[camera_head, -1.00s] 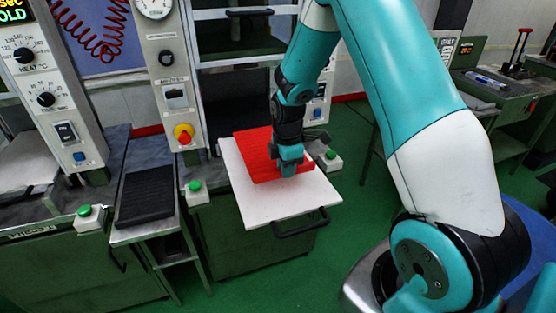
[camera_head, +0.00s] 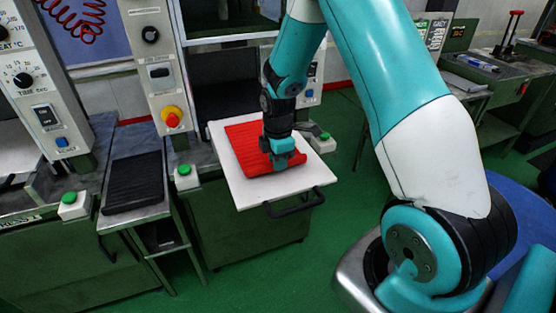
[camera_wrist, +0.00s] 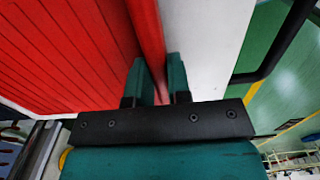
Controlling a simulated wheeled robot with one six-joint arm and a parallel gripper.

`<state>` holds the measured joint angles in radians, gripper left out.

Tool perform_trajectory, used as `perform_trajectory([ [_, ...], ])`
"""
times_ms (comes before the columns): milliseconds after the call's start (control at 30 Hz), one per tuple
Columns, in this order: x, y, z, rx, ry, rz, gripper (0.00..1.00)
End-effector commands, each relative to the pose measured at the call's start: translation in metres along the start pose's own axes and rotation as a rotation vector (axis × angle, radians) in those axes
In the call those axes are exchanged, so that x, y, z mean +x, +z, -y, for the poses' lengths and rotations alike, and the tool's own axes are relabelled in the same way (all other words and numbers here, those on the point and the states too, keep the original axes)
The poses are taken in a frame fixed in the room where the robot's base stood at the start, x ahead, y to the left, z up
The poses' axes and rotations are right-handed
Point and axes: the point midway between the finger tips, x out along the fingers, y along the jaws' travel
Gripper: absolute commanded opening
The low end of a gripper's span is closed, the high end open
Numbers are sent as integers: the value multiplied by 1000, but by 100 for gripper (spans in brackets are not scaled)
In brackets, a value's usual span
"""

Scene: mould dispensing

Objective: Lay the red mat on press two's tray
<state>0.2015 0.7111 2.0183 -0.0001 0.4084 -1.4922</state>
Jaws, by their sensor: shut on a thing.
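The red mat (camera_head: 244,146) is ribbed and lies over the white pulled-out tray (camera_head: 243,194) of the middle press. My gripper (camera_head: 280,163) is at the mat's front right part, shut on its edge. In the wrist view my gripper (camera_wrist: 160,85) has its two fingers on either side of a raised red fold or rim, and the mat (camera_wrist: 60,50) spreads to the left. A bare strip of white tray (camera_wrist: 205,45) shows to the right. Whether the mat rests fully flat under the gripper is hidden.
The tray has a black handle (camera_head: 293,204) at its front. A black ribbed mat (camera_head: 134,182) lies on a small stand to the left. Green buttons (camera_head: 184,170) and a red-and-yellow emergency stop (camera_head: 171,117) sit by the presses. Green floor is open in front.

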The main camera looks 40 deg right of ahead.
Motion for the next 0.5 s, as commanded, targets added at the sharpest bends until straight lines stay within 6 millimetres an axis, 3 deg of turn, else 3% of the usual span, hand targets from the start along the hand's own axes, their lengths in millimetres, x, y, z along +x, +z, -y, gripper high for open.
perform_trajectory([
  [500, 7, 0, 0, 0, 1, 0, 0],
])
